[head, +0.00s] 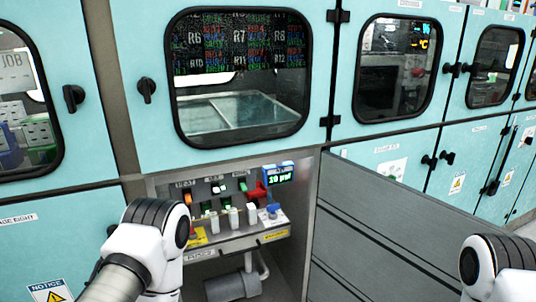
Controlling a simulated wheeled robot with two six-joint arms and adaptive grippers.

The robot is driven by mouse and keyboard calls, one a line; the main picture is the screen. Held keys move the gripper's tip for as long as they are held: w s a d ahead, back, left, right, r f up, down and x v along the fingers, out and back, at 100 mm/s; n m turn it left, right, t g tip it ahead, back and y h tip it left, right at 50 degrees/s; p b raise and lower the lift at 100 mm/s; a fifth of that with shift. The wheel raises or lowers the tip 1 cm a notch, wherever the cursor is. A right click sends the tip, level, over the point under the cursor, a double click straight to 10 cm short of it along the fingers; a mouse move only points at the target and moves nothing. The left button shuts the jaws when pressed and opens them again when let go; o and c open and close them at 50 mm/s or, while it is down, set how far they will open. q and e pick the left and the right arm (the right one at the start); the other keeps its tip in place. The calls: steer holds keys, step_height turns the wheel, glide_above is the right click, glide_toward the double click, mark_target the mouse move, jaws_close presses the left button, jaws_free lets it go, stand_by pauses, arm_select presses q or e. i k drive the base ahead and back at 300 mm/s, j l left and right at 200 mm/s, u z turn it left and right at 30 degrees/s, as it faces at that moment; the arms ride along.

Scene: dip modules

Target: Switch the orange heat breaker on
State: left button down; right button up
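An orange breaker (187,198) sits at the left end of a control panel (230,240) in an open bay below the large window. It is small here, and I cannot tell its switch position. My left arm's white and black joint stands in front of the panel's left side and hides part of it. My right arm's joint shows at the lower right corner. Neither gripper shows in the head view.
A red handle (258,191) and a small display (280,173) are on the panel's right. White switches (233,218) with green lights line its middle. An open grey door (375,240) stands right of the bay. Teal cabinets (400,140) surround it.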

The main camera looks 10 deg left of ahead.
mark_target(188, 197)
steer(key=u, duration=0.9)
